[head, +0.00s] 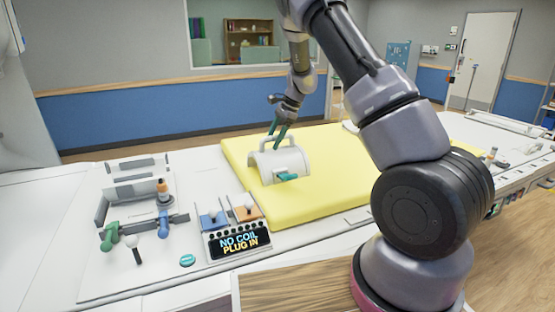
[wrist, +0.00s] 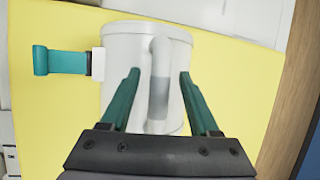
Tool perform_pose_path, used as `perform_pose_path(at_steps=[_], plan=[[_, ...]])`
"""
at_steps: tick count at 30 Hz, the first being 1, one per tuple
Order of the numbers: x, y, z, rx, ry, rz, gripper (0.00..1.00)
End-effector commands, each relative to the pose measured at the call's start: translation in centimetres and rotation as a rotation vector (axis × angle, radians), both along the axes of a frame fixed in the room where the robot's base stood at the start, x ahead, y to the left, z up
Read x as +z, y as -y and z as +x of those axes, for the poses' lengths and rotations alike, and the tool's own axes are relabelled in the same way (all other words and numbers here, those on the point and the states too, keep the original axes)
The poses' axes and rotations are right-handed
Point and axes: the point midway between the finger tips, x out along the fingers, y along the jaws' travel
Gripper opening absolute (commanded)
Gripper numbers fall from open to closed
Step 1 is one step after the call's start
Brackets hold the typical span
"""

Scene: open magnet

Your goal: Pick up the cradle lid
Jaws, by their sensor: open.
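The cradle lid (head: 279,163) is a white, curved shell with an arched handle on top. It rests on the yellow pad (head: 330,204) in the head view, with a teal tab at its near side. In the wrist view the lid (wrist: 118,72) lies below my gripper, and its white and grey handle (wrist: 160,80) runs between the fingers. My gripper (wrist: 160,76) is open, with one teal finger on each side of the handle and a visible gap to it. In the head view my gripper (head: 278,134) is just above the lid's handle. Its height over the handle is hard to tell.
A display panel (head: 240,242) reading "NO COIL PLUG IN" stands at the pad's near left edge. Left of it are a green-handled part (head: 112,236), a blue-handled part (head: 163,225) and a teal button (head: 187,260). The pad right of the lid is clear.

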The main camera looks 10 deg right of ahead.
Motion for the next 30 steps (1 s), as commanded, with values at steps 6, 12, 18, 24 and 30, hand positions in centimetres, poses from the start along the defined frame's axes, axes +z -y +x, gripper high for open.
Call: perform_pose_path(at_steps=[6,12,18,24,30], plan=[[-0.03,-0.01,0.01,0.0,0.001,0.0,0.58],[-0.02,-0.01,0.0,0.0,0.0,0.0,0.0],[-0.02,-0.01,0.0,0.0,0.0,0.0,0.0],[0.0,-0.02,0.01,0.0,0.0,0.0,0.0],[0.0,-0.02,0.01,0.0,0.001,0.0,0.0]])
